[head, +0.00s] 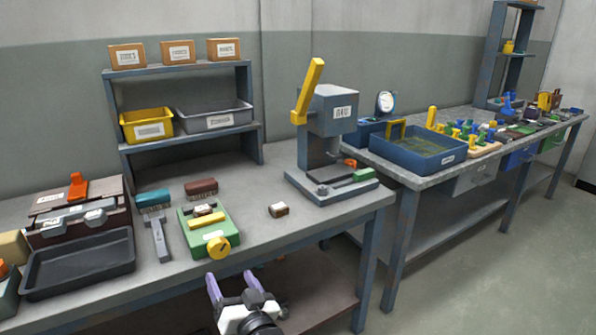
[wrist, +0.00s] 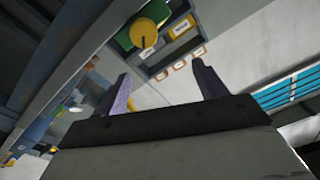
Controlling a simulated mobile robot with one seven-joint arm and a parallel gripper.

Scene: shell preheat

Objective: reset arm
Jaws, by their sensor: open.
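My gripper (head: 233,284) shows at the bottom centre of the head view, in front of the workbench's front edge. Its two purple fingers are apart, and nothing shows between them. In the wrist view the fingers (wrist: 158,84) are also spread and empty, with the wall and shelf seen tilted behind them. A green device (head: 206,228) with a yellow knob sits on the near bench, just beyond my gripper, and does not touch it. It also shows in the wrist view (wrist: 129,39).
A drill press (head: 331,122) with a yellow lever stands on the workbench (head: 250,190). A black tray (head: 80,262), brushes (head: 201,188) and a small block (head: 279,210) lie on it. A shelf (head: 190,136) stands behind. A second bench with a blue tray (head: 418,148) is at right. Floor is clear at lower right.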

